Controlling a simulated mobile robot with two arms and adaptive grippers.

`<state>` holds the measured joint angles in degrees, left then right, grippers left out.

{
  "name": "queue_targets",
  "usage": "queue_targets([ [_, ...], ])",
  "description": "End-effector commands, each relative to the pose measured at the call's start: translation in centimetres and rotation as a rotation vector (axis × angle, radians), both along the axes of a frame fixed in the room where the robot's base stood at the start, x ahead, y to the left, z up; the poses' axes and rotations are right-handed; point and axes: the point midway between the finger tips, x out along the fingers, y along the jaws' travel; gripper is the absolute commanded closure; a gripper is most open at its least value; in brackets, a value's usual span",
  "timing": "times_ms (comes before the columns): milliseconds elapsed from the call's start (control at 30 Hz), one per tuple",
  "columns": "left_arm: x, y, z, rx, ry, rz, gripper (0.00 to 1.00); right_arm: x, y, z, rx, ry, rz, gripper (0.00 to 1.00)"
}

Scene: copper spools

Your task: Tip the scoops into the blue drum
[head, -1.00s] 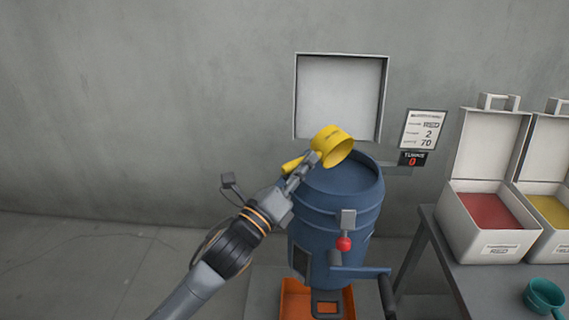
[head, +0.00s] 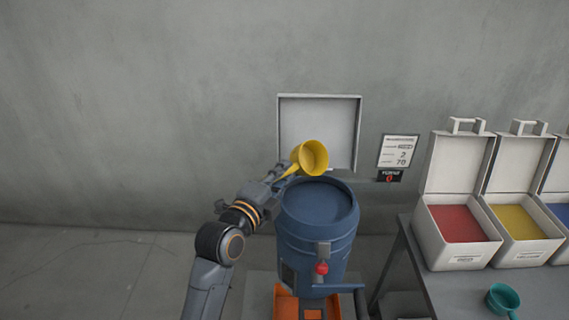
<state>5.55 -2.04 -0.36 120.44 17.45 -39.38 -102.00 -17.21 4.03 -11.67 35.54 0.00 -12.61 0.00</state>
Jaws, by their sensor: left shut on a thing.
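The blue drum (head: 308,240) stands upright in the middle of the head view; its round top looks dark blue. My left gripper (head: 282,176) is shut on the handle of a yellow scoop (head: 310,157). The scoop is over the back left part of the drum's top, with its mouth turned toward the camera and its inside yellow; I see no powder in it. A teal scoop (head: 502,299) lies on the table at the lower right, with no gripper near it. My right gripper is not in view.
An orange tray (head: 287,303) sits under the drum. A red knob (head: 321,268) and a crank bar are on its front. Open white boxes of red (head: 457,224), yellow (head: 521,222) and blue powder stand on the grey table (head: 440,290). A sign (head: 398,150) hangs on the wall.

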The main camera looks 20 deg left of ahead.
Motion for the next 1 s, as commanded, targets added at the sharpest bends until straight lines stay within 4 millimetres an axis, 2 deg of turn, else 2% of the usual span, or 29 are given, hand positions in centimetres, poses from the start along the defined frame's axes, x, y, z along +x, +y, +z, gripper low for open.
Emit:
queue_targets([
  [33,0.0,0.1,0.8,-0.027,0.021,0.000,1.00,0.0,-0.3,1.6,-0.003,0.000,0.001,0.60],
  [500,0.5,0.8,1.0,-0.354,0.241,0.002,1.00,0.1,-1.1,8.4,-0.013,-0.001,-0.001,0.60],
  [600,0.5,0.8,-0.2,-0.498,0.337,0.002,1.00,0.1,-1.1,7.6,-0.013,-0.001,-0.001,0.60],
  [767,0.5,0.8,-1.2,-0.729,0.494,0.003,1.00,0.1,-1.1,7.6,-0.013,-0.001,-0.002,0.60],
  [1000,0.5,0.6,1.7,-0.751,0.503,0.000,1.00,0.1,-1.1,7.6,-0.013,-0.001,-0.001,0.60],
])
